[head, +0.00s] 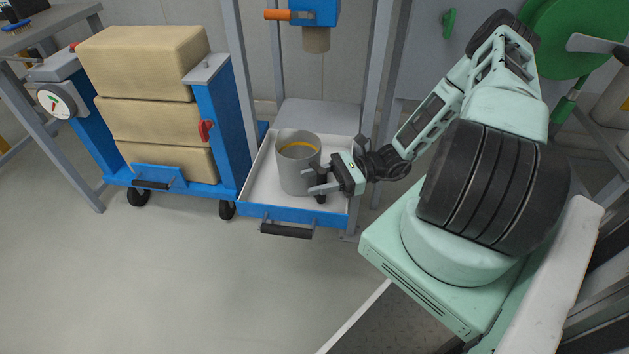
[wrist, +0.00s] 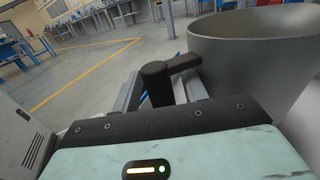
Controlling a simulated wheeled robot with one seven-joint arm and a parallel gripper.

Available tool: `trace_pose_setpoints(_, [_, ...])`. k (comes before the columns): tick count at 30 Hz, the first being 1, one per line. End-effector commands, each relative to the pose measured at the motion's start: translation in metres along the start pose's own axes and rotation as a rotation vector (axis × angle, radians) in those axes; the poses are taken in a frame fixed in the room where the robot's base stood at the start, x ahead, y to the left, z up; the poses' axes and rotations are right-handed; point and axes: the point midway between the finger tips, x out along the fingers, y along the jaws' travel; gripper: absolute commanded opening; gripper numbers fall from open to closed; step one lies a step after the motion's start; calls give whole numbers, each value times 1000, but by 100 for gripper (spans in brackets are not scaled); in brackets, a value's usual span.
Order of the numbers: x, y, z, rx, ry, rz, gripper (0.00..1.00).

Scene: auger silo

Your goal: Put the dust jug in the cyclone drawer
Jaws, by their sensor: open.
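The grey dust jug (head: 294,170), with a yellow band inside, stands upright within the cyclone drawer (head: 268,211), a white tray with a blue front that is pulled out. My gripper (head: 318,182) is at the jug's right side, its fingers open on either side of the jug's black handle. In the wrist view the jug's wall (wrist: 250,50) fills the right side. The black handle (wrist: 155,84) shows between my open fingers (wrist: 160,90). Whether a finger touches the handle, I cannot tell.
The drawer's black pull (head: 286,231) faces the open floor. A blue wheeled cart (head: 214,120) with stacked tan sacks (head: 150,105) stands close on the left. Grey frame posts (head: 372,85) rise beside the drawer. A blue outlet with an orange lever (head: 292,15) hangs above.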

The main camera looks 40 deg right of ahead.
Motion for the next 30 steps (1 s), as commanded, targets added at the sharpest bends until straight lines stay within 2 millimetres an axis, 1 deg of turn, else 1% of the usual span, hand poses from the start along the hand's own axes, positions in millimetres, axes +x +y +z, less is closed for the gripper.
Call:
trace_pose_setpoints(5, [-34,-1,1,-2,5,-6,43])
trace_pose_setpoints(9, [-65,-1,1,-2,5,-6,43])
trace_pose_setpoints(12, [-84,-1,1,-1,4,-4,43])
trace_pose_setpoints(15, [-99,0,0,-2,4,-3,43])
trace_pose_setpoints(18, [-110,0,0,0,3,-3,43])
trace_pose_setpoints(21, [-115,0,0,1,1,-2,43])
trace_pose_setpoints(30, [-116,0,0,0,1,-1,43])
